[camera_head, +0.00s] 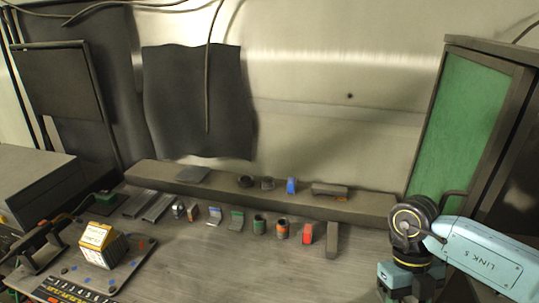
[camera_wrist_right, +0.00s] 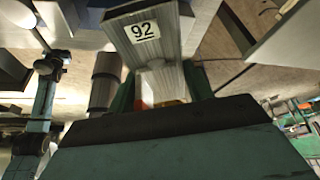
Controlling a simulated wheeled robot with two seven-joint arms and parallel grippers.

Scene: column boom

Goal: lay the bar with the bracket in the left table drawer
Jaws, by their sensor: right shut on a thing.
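My right gripper (camera_wrist_right: 165,92) fills the lower middle of the right wrist view, its green fingers on either side of a grey ribbed metal piece (camera_wrist_right: 150,50). It is shut on this piece, which carries a white label reading 92. The piece looks like the bar; I cannot make out a bracket on it. In the head view my right arm is at the lower right, and its gripper is out of frame. My left gripper is in neither view. I cannot make out the left table drawer in either view.
The worktable (camera_head: 200,262) holds a row of small coloured parts, two grey channel pieces (camera_head: 157,207) and a yellow-white box (camera_head: 97,240) at left. A raised ledge (camera_head: 225,187) runs along the back. A green-panelled cabinet (camera_head: 460,125) stands at right. The table's front middle is clear.

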